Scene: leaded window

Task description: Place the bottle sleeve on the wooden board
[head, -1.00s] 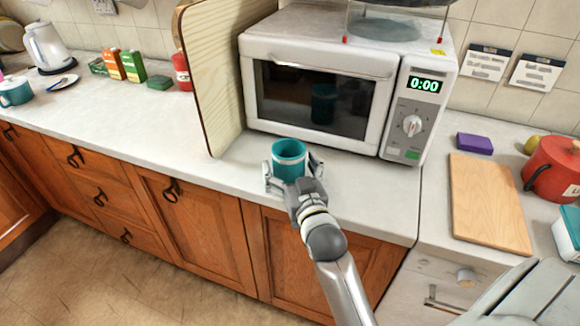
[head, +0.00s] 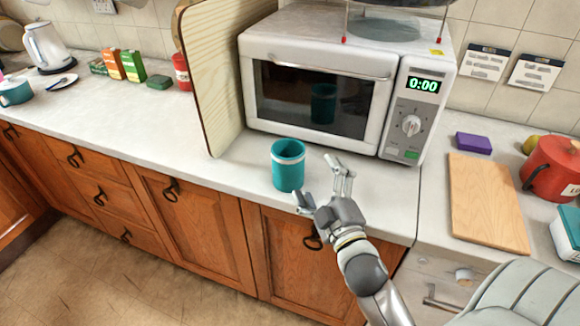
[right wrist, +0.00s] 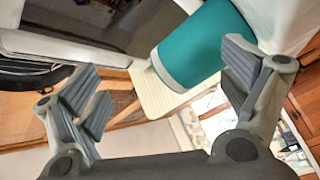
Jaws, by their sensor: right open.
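The bottle sleeve (head: 288,166) is a teal cylinder with a pale band near its top. It stands upright on the white counter in front of the microwave. It also shows large in the right wrist view (right wrist: 200,47), beyond the fingers. My right gripper (head: 322,178) is open and empty, just right of the sleeve and apart from it; its fingers also show in the right wrist view (right wrist: 165,85). The wooden board (head: 488,203) lies flat and bare on the counter at the right. My left gripper is not in view.
The white microwave (head: 320,85) stands behind the sleeve, with an upright wooden panel (head: 212,75) at its left. A purple block (head: 474,143) and a red pot (head: 553,168) are near the board. The counter left of the panel has free room.

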